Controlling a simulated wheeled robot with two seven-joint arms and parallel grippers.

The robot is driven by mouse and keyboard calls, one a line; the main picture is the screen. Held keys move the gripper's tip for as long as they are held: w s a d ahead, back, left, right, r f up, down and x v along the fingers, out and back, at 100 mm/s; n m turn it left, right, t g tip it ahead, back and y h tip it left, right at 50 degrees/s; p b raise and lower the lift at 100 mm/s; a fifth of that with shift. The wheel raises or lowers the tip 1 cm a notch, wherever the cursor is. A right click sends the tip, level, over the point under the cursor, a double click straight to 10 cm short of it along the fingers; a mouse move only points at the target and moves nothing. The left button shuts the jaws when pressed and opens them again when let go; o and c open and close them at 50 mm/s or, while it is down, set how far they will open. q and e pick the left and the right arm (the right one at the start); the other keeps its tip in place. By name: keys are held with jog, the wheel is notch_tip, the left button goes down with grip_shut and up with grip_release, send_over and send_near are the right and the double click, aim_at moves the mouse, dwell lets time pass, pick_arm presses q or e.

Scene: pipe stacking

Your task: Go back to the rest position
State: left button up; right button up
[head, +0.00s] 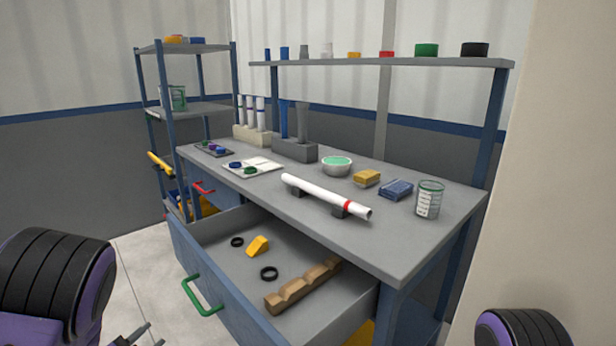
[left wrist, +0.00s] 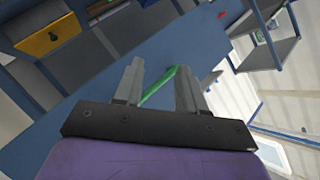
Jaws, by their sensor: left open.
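My left gripper (head: 140,335) shows only by its fingertips at the bottom edge of the head view, left of and below the green drawer handle (head: 203,296). In the left wrist view my left gripper (left wrist: 158,82) has its fingers apart, with nothing held. The green handle shows between and beyond the fingers there. In the head view the handle stands clear of the fingertips. The drawer (head: 225,277) is pulled open. My right gripper is out of view; only a part of my right arm shows at the bottom right.
The open drawer juts out from under the workbench (head: 430,245) and holds black rings, a yellow piece and a wooden holder (head: 302,286). A white pipe (head: 325,196) lies on supports on top. A shelf rack (head: 185,110) stands behind left. Floor at left is clear.

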pick_arm(q)
jog(key=s+d+f+n+g+y, duration=0.2)
jog(key=s+f+n+g+y, duration=0.3)
jog(key=s+f+n, duration=1)
jog(key=s+d+f+n+g, duration=0.1)
jog(key=s+d+f+g, duration=0.25)
jog(key=s, duration=0.35)
jog(key=s+d+f+n+g, duration=0.1)
jog(key=s+d+f+g, duration=0.2)
jog(key=s, duration=0.5)
notch_tip(320, 180, up, 13)
jog(key=a+p, duration=0.1)
jog(key=p, duration=1.3)
jog(key=shift+w+a+h, duration=0.3)
jog(key=shift+a, duration=0.1)
